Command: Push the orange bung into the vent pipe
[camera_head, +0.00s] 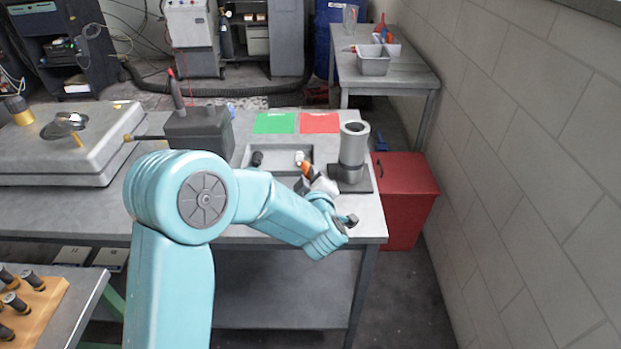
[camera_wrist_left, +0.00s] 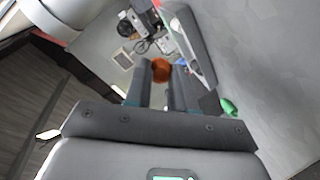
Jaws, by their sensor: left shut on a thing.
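The vent pipe (camera_head: 353,150) is a grey upright cylinder with a dark open top, on a dark square base near the right end of the bench. My left gripper (camera_head: 307,178) is just left of the pipe, over the right part of a shallow grey tray. It is shut on the orange bung (camera_head: 309,169). In the left wrist view the bung (camera_wrist_left: 161,69) shows between the two dark fingers (camera_wrist_left: 161,84). The bung is apart from the pipe in the head view. Part of the bung is hidden by the gripper. My right gripper is not in view.
The shallow grey tray (camera_head: 274,169) holds a dark piece at its left. Green (camera_head: 275,123) and red (camera_head: 320,123) squares lie behind it. A dark grey box (camera_head: 199,132) with a red-tipped rod stands left. A red bin (camera_head: 405,185) and a brick wall are at right.

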